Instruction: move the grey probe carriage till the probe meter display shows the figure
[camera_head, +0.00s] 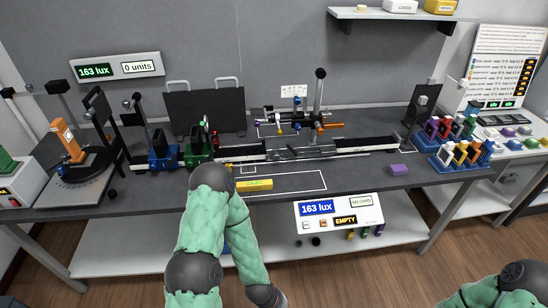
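A long optical rail (365,150) runs across the bench. A grey-black carriage with a tall dark post (319,95) stands right of the rail's middle and seems to be the probe carriage; its base is hard to make out. The wall meter display (95,71) reads 163 lux, and a panel beside it (138,67) reads 0 units. The front panel (338,212) also shows 163 lux in blue, with EMPTY and NO CARD. My green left arm is bent in front of the bench, and part of my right arm is at bottom right. Neither gripper shows.
A blue carriage (162,153) and a green carriage (197,149) stand left on the rail, before a black screen (203,107). Colored holders (459,147) crowd the right.

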